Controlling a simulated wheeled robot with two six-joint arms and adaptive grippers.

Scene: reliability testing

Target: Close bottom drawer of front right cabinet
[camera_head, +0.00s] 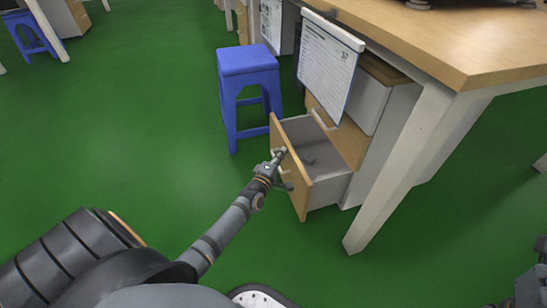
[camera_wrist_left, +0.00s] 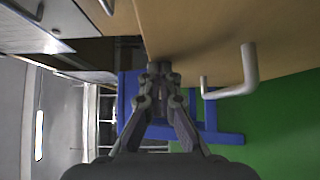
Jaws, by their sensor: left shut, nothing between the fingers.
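The front right cabinet (camera_head: 390,105) stands under the wooden-topped table. Its bottom drawer (camera_head: 327,189) is pulled out, with a wooden front panel, grey sides and an open top. My left gripper (camera_head: 281,153) is shut and empty at the outer face of the drawer front, close to its upper part. In the left wrist view, my closed fingertips (camera_wrist_left: 160,68) are at the edge of the wooden drawer front (camera_wrist_left: 205,35); I cannot tell whether they touch. The pale bar handle (camera_wrist_left: 235,84) is right of the fingers, not gripped.
A blue stool (camera_head: 248,80) stands left of the drawer. A clipboard with a printed sheet (camera_head: 325,62) hangs from the table edge above it. A white table leg (camera_head: 400,165) is right of the drawer. Green floor (camera_head: 130,120) is clear at left.

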